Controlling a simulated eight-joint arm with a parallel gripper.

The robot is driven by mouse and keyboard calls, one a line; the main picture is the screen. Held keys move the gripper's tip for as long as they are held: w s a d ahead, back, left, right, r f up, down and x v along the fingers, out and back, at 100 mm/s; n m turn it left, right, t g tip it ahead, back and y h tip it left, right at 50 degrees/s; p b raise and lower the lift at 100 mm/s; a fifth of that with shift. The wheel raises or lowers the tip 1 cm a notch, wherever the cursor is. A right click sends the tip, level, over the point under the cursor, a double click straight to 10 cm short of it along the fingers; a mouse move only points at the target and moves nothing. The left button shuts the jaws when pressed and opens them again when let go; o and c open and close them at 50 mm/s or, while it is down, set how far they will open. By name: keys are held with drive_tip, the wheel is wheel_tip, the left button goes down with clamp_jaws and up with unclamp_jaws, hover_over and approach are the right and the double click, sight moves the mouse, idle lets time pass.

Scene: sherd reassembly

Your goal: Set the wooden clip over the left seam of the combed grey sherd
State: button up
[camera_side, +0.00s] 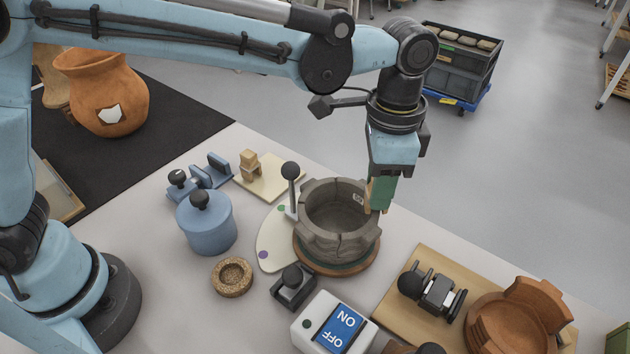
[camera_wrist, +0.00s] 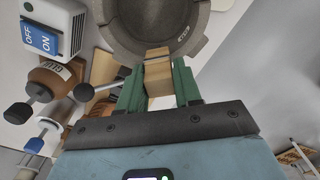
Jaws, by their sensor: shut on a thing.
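A grey pot (camera_side: 338,225) built of sherds stands on a brown round base; upright seams and notches show at its rim. It also shows in the wrist view (camera_wrist: 120,32). I cannot tell which sherd is the combed one. My gripper (camera_side: 380,195), with green fingers, points down at the pot's right rim. In the wrist view my gripper (camera_wrist: 158,90) is shut on the wooden clip (camera_wrist: 158,78), whose far end meets or overlaps the rim. The fingers mostly hide the clip in the side view. Whether it touches the wall is unclear.
A black-knobbed post (camera_side: 291,185) stands close at the pot's left. A blue lidded jar (camera_side: 206,222), a cork ring (camera_side: 232,277), and a switch box (camera_side: 335,325) stand nearby. A wooden board (camera_side: 395,310) lies at right. Small wooden blocks (camera_side: 250,165) sit on a cream board behind.

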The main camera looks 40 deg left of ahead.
drive_tip(key=shift+f, duration=0.3)
idle(0.6)
drive_tip(key=o, duration=0.8)
drive_tip(key=shift+r, duration=2.25)
drive_tip(key=shift+a, duration=0.1)
drive_tip(key=s+a+r+n+t+h, duration=0.1)
drive_tip(key=a+n+t, duration=0.15)
drive_tip(key=a, duration=0.55)
drive_tip(key=s+a+r+n+t, duration=0.1)
drive_tip(key=a+n, duration=0.2)
drive_tip(key=a, duration=0.4)
drive_tip(key=s+a+f+n+t, duration=0.1)
drive_tip(key=s+a, duration=0.1)
drive_tip(key=a, duration=0.1)
drive_tip(key=s+a+f+n+t, duration=0.1)
drive_tip(key=s+a+n, duration=0.1)
drive_tip(key=a, duration=0.2)
drive_tip(key=s+a+f+n+t, duration=0.2)
drive_tip(key=a, duration=0.2)
drive_tip(key=shift+s+a+f+y, duration=0.1)
drive_tip(key=shift+s+a+y, duration=0.1)
drive_tip(key=shift+y, duration=0.2)
